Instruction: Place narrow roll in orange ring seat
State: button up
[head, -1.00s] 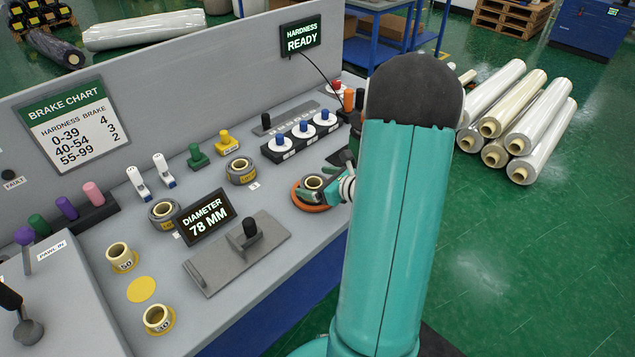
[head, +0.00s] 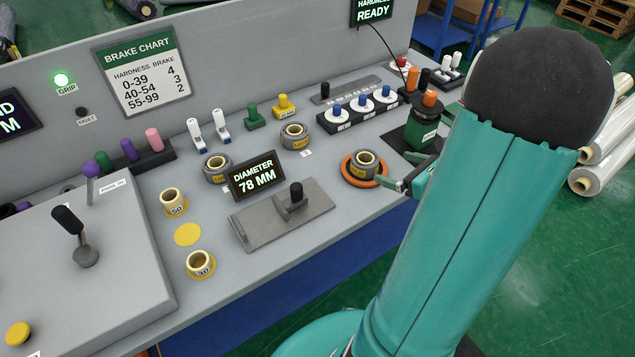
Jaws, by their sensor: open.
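The narrow roll (head: 366,158), a short grey-wrapped roll with a pale hollow core, stands upright within the orange ring seat (head: 350,178) near the bench's front edge. The ring's orange rim shows around its base; whether it is fully seated I cannot tell. My gripper (head: 412,172) is open just right of the ring, its fingers apart and clear of the roll. The upper arm hides part of the wrist.
Two other grey-wrapped rolls (head: 217,167) (head: 294,135) stand behind the diameter display (head: 257,178). A dark green fixture (head: 415,135) with orange knobs stands close behind my gripper. A yellow disc (head: 187,235) lies bare between two yellow-based rolls.

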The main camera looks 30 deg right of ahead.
jog(key=w+a+r+n+g+y, duration=0.15)
jog(key=a+r+n+g, duration=0.25)
jog(key=a+n, duration=0.55)
jog(key=w+a+r+n+g+y, duration=0.1)
jog(key=a+r+n+g+y, duration=0.2)
jog(key=a+n, duration=0.7)
jog(key=s+a+r+n+h, duration=0.7)
jog(key=a+n, duration=0.5)
jog(key=n, duration=0.2)
jog(key=shift+s+a+r+g, duration=0.15)
jog(key=shift+s+r+g, duration=0.15)
jog(key=shift+r, duration=0.4)
